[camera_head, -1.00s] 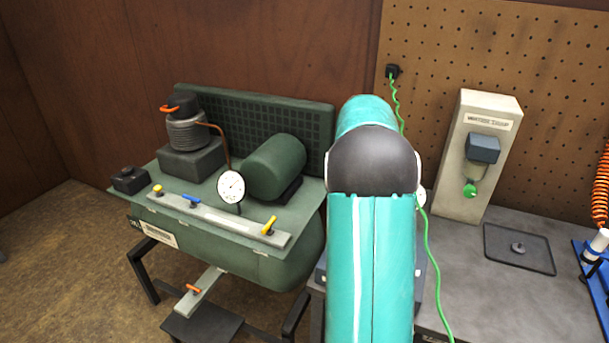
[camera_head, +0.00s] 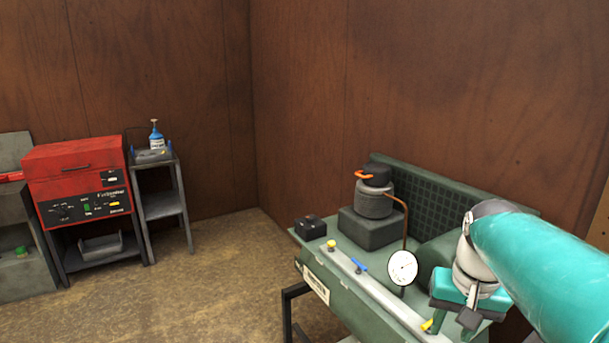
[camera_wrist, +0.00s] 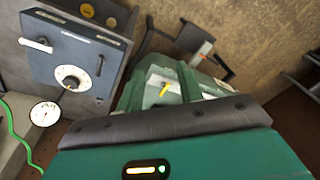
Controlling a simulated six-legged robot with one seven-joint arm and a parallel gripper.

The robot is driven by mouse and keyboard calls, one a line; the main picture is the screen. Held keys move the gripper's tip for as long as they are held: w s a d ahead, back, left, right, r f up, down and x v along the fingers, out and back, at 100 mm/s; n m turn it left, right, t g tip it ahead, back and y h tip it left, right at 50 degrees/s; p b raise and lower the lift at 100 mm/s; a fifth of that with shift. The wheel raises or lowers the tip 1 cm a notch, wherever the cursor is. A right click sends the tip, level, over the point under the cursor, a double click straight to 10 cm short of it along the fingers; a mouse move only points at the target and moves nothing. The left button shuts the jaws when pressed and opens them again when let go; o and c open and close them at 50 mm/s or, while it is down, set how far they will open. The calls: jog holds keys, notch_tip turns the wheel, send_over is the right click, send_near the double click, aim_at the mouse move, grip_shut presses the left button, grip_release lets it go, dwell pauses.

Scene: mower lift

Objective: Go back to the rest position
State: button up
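My gripper (camera_head: 470,310) is at the right of the head view, at the end of my teal arm. It hangs in front of the green compressor (camera_head: 350,300), to the right of its white dial gauge (camera_head: 403,268).
A red machine (camera_head: 80,182) on a stand and a small grey rack (camera_head: 163,205) with a blue bottle (camera_head: 156,136) stand at left. Brown floor between is clear. The wrist view shows a grey box with a dial (camera_wrist: 73,77), another gauge (camera_wrist: 44,113) and a green cord (camera_wrist: 10,130).

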jog(key=s+a+f+n+t, duration=0.2)
jog(key=s+a+n+t, duration=0.2)
jog(key=s+a, duration=0.4)
jog(key=a, duration=0.4)
jog(key=shift+s+f, duration=0.35)
jog(key=shift+f, duration=0.05)
